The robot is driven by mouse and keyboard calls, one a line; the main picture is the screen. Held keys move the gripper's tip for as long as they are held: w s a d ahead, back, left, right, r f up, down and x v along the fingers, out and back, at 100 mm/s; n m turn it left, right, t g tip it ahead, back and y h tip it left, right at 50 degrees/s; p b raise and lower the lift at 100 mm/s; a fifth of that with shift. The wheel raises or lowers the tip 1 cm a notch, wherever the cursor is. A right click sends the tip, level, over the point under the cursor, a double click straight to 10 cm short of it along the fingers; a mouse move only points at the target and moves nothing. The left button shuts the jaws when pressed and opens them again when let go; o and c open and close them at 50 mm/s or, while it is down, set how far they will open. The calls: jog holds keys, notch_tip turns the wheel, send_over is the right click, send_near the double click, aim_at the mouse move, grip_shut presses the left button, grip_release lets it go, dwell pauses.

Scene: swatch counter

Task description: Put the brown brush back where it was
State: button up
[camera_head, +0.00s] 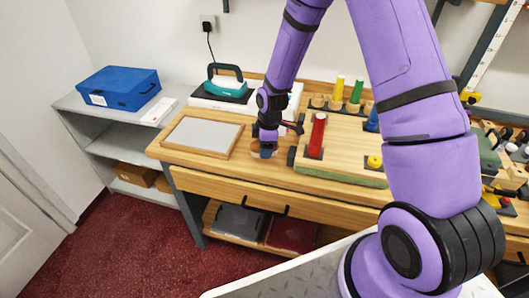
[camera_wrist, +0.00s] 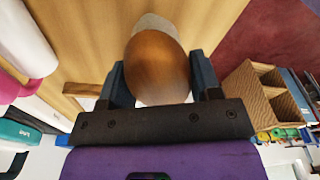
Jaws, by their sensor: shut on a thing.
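My gripper (camera_head: 265,150) is low over the wooden counter (camera_head: 215,170), between the grey panel and the peg board. In the wrist view my gripper (camera_wrist: 160,85) is shut on a rounded brown wooden thing, which looks like the brown brush (camera_wrist: 158,68). A pale grey part shows beyond its brown top. In the head view the brush is mostly hidden by my gripper. I cannot tell whether the brush touches the counter.
The wood-framed grey panel (camera_head: 203,135) lies left of my gripper. A peg board (camera_head: 340,165) with a red cylinder (camera_head: 317,135) stands close on the right. A teal iron (camera_head: 227,85) stands behind. A blue box (camera_head: 119,88) sits on the grey shelf (camera_head: 95,112).

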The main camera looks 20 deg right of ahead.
jog(key=shift+f, duration=1.35)
jog(key=shift+f, duration=0.1)
jog(key=o, duration=1)
jog(key=r, duration=0.4)
jog(key=d+r, duration=0.1)
jog(key=r, duration=0.7)
jog(key=shift+s+d+r, duration=0.15)
jog(key=shift+d+r, duration=0.05)
jog(key=shift+r, duration=0.05)
jog(key=s+d+r+m+t+h, duration=0.15)
jog(key=s+r+m, duration=0.35)
jog(key=r, duration=0.6)
jog(key=s+d+r+m+t, duration=0.1)
jog(key=s+d+r+m, duration=0.1)
jog(key=s+r, duration=0.6)
jog(key=s+r+m, duration=0.2)
jog(key=s+r, duration=0.1)
jog(key=s, duration=0.2)
jog(key=s+d+r+m+t, duration=0.1)
jog(key=s+r+m, duration=0.2)
jog(key=s+r, duration=0.1)
jog(key=s+d+r+m+t, duration=0.1)
jog(key=s+r+m, duration=0.2)
jog(key=s, duration=0.4)
jog(key=shift+r, duration=0.5)
